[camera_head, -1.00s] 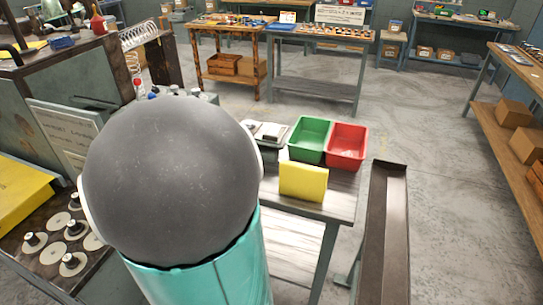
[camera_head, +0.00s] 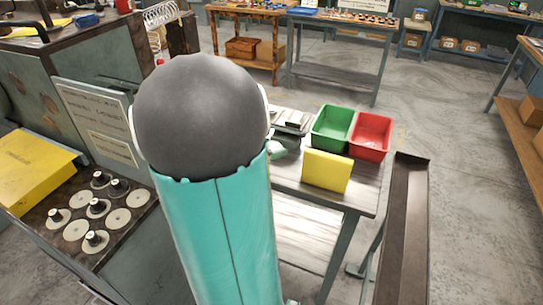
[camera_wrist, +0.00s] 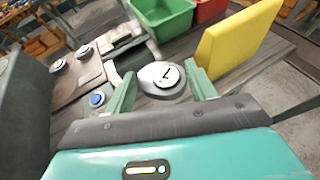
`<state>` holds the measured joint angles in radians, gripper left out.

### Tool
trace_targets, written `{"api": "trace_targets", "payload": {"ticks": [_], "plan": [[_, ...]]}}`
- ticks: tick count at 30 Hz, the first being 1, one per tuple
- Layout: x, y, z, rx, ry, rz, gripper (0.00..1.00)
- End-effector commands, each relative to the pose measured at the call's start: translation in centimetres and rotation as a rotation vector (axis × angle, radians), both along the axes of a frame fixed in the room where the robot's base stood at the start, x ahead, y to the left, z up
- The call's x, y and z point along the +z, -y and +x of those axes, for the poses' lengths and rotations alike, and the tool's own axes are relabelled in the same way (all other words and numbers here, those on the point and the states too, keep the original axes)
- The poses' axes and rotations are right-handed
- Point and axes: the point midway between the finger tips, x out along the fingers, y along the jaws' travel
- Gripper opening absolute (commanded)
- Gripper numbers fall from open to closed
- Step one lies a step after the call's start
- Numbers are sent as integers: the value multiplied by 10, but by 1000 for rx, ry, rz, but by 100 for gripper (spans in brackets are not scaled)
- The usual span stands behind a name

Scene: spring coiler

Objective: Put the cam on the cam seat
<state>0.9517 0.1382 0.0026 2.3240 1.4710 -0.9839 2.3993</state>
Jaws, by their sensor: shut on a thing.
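A grey metal disc with a white dial marked by a dark figure, which looks like the cam (camera_wrist: 160,78), lies between the two green fingers of my gripper (camera_wrist: 162,88) in the wrist view. The fingers are shut on it. It appears close above the bench top, but I cannot tell whether it touches. In the head view my arm hides the cam and most of my gripper. Several pale discs, some with dark knobs (camera_head: 97,207), stand on the bench at left. I cannot make out for sure which part is the cam seat.
A yellow upright block (camera_head: 326,171) stands on the small bench, close to my right finger. A green bin (camera_head: 332,128) and a red bin (camera_head: 371,135) stand behind it. A long metal trough (camera_head: 401,235) runs along the right. A blue button (camera_wrist: 97,99) lies left of my gripper.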

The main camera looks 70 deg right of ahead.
Motion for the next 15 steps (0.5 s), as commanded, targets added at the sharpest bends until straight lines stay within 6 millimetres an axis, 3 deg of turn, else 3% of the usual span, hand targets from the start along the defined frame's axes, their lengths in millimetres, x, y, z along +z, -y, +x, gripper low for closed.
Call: {"api": "trace_targets", "payload": {"ticks": [2,9,15], "plan": [[-10,17,2,-4,-3,3,28],[-47,45,9,-2,-2,2,28],[-60,56,11,-1,-1,-1,28]]}}
